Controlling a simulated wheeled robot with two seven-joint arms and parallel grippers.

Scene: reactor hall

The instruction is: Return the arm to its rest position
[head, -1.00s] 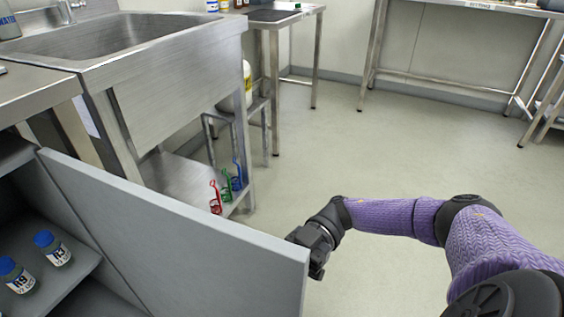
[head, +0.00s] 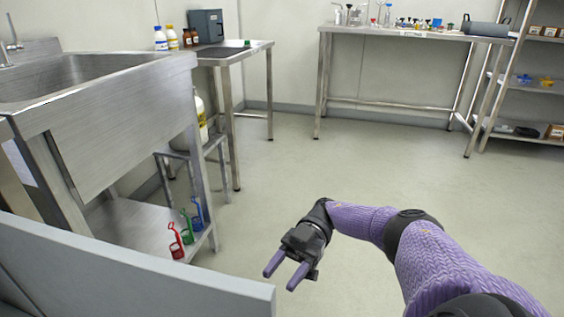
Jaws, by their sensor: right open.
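My right arm, in a purple sleeve, comes in from the lower right of the head view. Its black gripper (head: 284,272) has two purple fingers that point down and left with a gap between them. It is open and empty, above the floor and to the right of the grey cabinet door (head: 150,275), apart from the door in the picture. My left gripper is not in view.
A steel sink unit (head: 110,130) stands at the left, with red, green and blue tools (head: 176,240) on its lower shelf. A side table (head: 232,52), a long bench (head: 410,32) and a shelf rack (head: 535,90) stand farther back. The middle floor is clear.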

